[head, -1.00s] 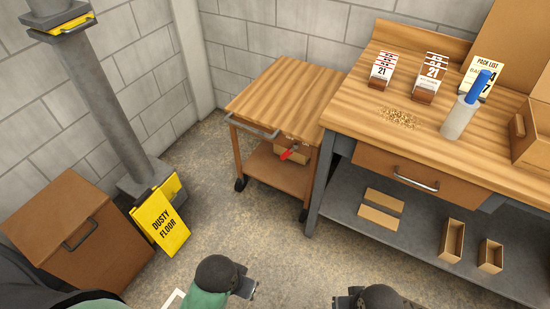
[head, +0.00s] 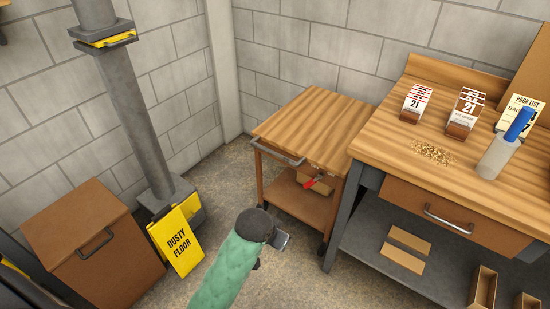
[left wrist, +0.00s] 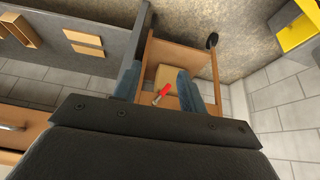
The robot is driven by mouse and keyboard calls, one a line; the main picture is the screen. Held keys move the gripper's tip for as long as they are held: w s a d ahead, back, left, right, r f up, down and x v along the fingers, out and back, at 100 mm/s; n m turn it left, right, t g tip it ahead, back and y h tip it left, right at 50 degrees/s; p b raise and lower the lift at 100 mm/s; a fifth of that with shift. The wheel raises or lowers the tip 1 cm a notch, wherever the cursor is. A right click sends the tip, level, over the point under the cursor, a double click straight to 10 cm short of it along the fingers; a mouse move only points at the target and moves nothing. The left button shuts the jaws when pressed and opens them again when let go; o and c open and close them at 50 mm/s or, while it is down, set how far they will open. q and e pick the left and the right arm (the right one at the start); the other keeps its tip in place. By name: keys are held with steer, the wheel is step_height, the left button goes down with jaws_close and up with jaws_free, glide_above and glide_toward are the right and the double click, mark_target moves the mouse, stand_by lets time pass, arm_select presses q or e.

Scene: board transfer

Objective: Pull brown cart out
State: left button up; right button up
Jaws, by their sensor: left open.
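The brown cart (head: 310,122) stands between the wall and the workbench, with a wooden top, a lower shelf and dark wheels. Its grey bar handle (head: 278,154) runs along the near top edge. In the left wrist view, part of the cart (left wrist: 167,50) shows between and beyond the fingers. My left gripper (head: 282,241) is open and empty, in front of the cart and apart from the handle. Its two blue-grey fingers also show in the left wrist view (left wrist: 159,80). My right gripper is out of view.
A workbench (head: 393,120) stands close on the cart's right. A yellow floor sign (head: 176,242), a column (head: 135,110) and a brown cabinet (head: 95,245) stand at left. A red-handled item (head: 319,185) is by a box under the cart top. Floor before the cart is clear.

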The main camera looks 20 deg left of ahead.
mark_target(275, 154)
arm_select(q)
steer(key=w+d+f+n+t+h+b, duration=0.1)
steer(key=w+f+t+h, duration=0.15)
steer(key=w, duration=0.95)
steer(key=w+d+f+n+t+h+b, duration=0.1)
steer(key=w+d+f+h, duration=0.15)
steer(key=w, duration=0.95)
steer(key=w+a+f+n+t+y, duration=0.2)
steer(key=w+a+f+n+t, duration=0.4)
steer(key=w+a+n+t, duration=0.45)
steer(key=s+a+r+n+y, duration=0.1)
steer(key=a+r+n+y, duration=0.45)
steer(key=n, duration=0.55)
steer(key=shift+t+y, duration=0.3)
steer(key=shift+y, duration=0.25)
steer(key=shift+f+x, duration=0.3)
steer(key=shift+x, duration=0.9)
steer(key=shift+f+x, duration=0.25)
steer(key=shift+x, duration=0.9)
steer(key=shift+f+x, duration=0.3)
steer(key=shift+x, duration=0.9)
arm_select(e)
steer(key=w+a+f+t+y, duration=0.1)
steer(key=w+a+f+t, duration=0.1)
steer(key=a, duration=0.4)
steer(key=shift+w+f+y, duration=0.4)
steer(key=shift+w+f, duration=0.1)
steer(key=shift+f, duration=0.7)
